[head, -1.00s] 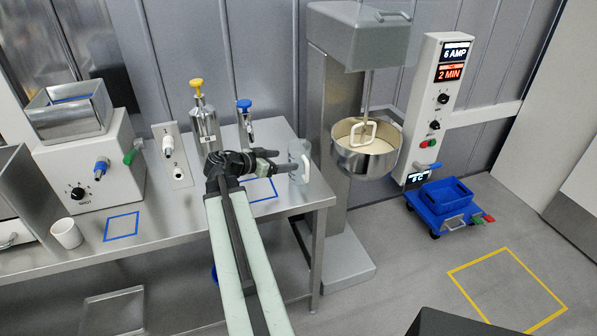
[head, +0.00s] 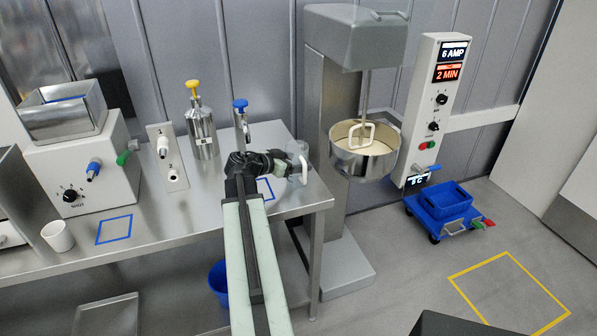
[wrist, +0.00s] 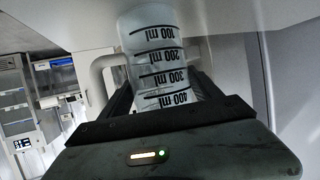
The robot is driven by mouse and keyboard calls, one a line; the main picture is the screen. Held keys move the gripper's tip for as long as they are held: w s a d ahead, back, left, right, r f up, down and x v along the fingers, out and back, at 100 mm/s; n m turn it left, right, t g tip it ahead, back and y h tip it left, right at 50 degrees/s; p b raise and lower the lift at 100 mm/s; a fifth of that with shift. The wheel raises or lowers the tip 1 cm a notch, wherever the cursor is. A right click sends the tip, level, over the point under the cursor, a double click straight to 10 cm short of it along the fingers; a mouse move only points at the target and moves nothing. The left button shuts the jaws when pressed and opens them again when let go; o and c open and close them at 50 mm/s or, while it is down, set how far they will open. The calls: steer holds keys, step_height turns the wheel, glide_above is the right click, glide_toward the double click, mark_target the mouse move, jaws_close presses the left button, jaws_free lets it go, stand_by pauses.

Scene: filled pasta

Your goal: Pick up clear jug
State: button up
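The clear jug (head: 299,158) stands upright near the right end of the steel bench, its white handle toward the front right. In the wrist view the jug (wrist: 158,62) shows black ml markings, with its handle at the left. My gripper (head: 287,163) reaches the jug from the left, level with its body. In the wrist view the fingers (wrist: 165,92) are spread, one on each side of the jug. I cannot make out firm contact on both sides.
A blue-capped bottle (head: 242,122) and a yellow-capped steel canister (head: 200,125) stand behind my arm. The mixer bowl (head: 364,155) is just right of the bench. A white cup (head: 58,237) stands at the left. A blue square (head: 265,190) marks the bench near the jug.

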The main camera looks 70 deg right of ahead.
steer(key=c, duration=0.9)
step_height(320, 180, up, 18)
steer(key=p, duration=1.8)
